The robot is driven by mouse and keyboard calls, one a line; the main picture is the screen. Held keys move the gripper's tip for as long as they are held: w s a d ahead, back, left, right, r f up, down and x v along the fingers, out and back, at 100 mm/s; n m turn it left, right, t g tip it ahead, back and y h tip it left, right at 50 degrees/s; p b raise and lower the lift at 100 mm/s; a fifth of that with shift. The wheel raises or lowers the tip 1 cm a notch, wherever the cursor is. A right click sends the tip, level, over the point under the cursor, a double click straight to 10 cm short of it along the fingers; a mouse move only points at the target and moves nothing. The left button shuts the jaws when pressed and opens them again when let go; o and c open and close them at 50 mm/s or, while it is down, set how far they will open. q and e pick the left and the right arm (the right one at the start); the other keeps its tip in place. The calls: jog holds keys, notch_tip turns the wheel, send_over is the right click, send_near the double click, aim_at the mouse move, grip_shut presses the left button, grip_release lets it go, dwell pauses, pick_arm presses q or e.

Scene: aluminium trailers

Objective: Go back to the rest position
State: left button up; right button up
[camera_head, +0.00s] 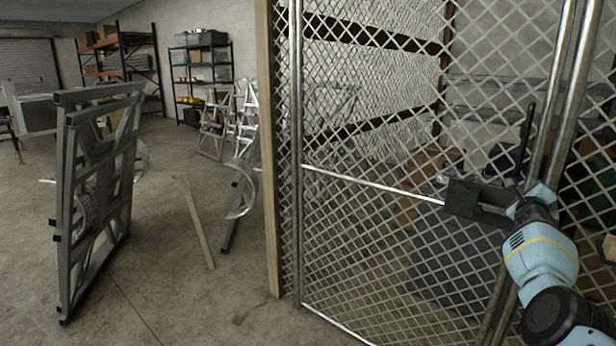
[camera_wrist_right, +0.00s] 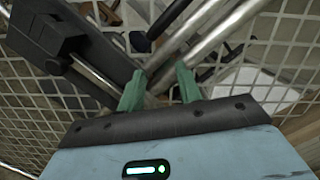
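My right gripper (camera_head: 516,206) is at the right of the head view, in front of a chain-link gate (camera_head: 365,235). It is close beside a black latch block (camera_head: 462,198) on the gate's horizontal bar; I cannot tell whether they touch. In the right wrist view the two green fingertips of this gripper (camera_wrist_right: 160,90) stand apart with nothing clearly held between them. The latch block (camera_wrist_right: 48,38) and dark bar lie at the upper left there. My left gripper is not in view.
Metal poles (camera_head: 552,110) rise by my right arm. A wooden post (camera_head: 268,150) edges the mesh. An upright aluminium frame (camera_head: 70,210) stands at left, with loose metal parts (camera_head: 200,220) on the floor. Shelves (camera_head: 200,80) stand at the back.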

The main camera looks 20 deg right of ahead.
jog(key=s+a+f+n+t+y, duration=0.1)
jog(key=a+f+n+t+y, duration=0.15)
jog(key=a+f+n, duration=0.65)
jog(key=s+a+f+n+t+y, duration=0.15)
jog(key=a+f+n+y, duration=0.25)
jog(key=a+f+n, duration=0.5)
jog(key=s+a+f+n+g+y, duration=0.1)
jog(key=s+a+f+n+y, duration=0.2)
jog(key=s+a+f+n, duration=0.35)
jog(key=s+a+f+n+g+y, duration=0.2)
jog(key=s+a+f+n, duration=0.15)
jog(key=a+f, duration=0.6)
jog(key=s+a+f+n+g+y, duration=0.1)
jog(key=s+a+f+n+y, duration=0.1)
jog(key=s+a+f, duration=0.5)
jog(key=s+a+f+n+g+y, duration=0.15)
jog(key=s+a+f, duration=0.3)
jog(key=s, duration=0.45)
jog(key=s+a+n+g, duration=0.1)
jog(key=s+a+n, duration=0.1)
jog(key=s+a, duration=0.4)
jog(key=s+a+n+g+y, duration=0.1)
jog(key=s+a+n, duration=0.1)
jog(key=s+a, duration=0.4)
jog(key=s+p, duration=0.1)
jog(key=s, duration=0.4)
jog(key=shift+s+a+r, duration=0.15)
jog(key=shift+s+r, duration=0.15)
jog(key=shift+n+g, duration=0.25)
